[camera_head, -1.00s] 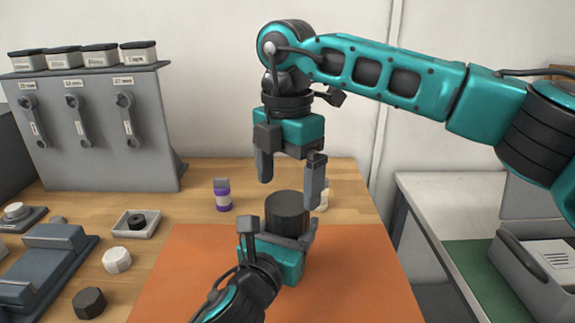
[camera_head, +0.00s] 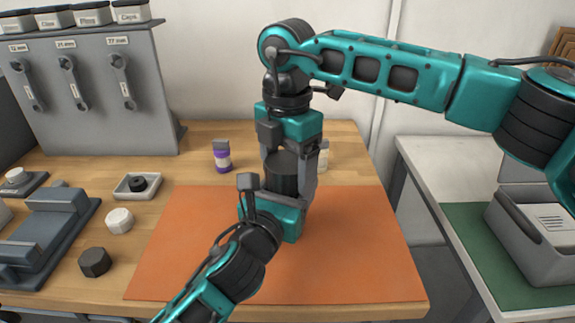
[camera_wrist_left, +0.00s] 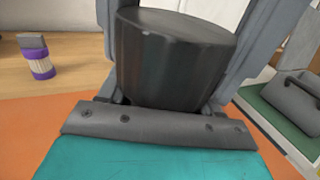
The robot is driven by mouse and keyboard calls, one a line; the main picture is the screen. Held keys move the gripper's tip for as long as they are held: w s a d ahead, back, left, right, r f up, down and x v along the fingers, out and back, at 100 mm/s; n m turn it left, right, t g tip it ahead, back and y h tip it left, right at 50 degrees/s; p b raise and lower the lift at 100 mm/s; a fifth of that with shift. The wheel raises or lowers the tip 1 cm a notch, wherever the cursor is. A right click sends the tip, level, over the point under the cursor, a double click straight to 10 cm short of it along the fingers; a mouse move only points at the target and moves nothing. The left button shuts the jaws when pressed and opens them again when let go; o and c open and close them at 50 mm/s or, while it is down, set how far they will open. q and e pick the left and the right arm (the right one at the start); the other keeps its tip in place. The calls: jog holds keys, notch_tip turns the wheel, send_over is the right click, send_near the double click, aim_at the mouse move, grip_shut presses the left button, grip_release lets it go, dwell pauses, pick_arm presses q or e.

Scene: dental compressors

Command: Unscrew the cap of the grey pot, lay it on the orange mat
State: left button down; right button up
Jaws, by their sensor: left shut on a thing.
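The grey pot (camera_head: 284,176), a dark cylinder, stands upright over the back part of the orange mat (camera_head: 345,265). My left gripper (camera_head: 278,198) is shut on it from the near side. The wrist view shows the pot's fluted dark side and flat top (camera_wrist_left: 175,65) close up; I cannot make out a seam between cap and body. My right gripper (camera_head: 287,165) points down from above, its fingers on either side of the pot's upper part. Whether they touch it I cannot tell. The pot's far side is hidden.
A purple-banded bottle (camera_head: 222,156) and a pale bottle (camera_head: 323,155) stand behind the mat. Left of it are a small tray (camera_head: 136,187), a white cap (camera_head: 119,220), a dark hexagonal piece (camera_head: 95,262) and a grey fixture (camera_head: 50,235). The mat's front and right are clear.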

jog(key=c, duration=0.6)
jog(key=n, duration=0.5)
jog(key=shift+n, duration=0.3)
jog(key=n, duration=0.4)
jog(key=o, duration=1.1)
jog(key=shift+o, duration=0.2)
jog(key=shift+r, duration=0.1)
